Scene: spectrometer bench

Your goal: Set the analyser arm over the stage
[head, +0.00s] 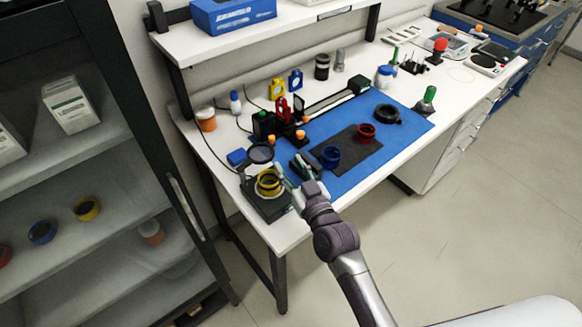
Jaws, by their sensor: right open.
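A dark square stage unit (277,211) stands at the near left corner of the bench, with a yellow ring (268,181) on top. A round dark disc in a black frame (260,153), which looks like the analyser arm's head, is just behind the ring, at the stage's far side. It does not appear to cover the ring. How it joins the stage is too small to tell. My right gripper (287,168) is open at the stage's right side, close to the yellow ring. I cannot tell whether it touches anything. My left gripper is out of view.
A blue mat (408,120) carries a dark pad (345,157) with blue (331,156) and red (366,132) rings. A rail with optical mounts (330,102) runs behind. An orange-labelled jar (205,120) stands back left. A glass-fronted cabinet (160,150) stands left of the bench.

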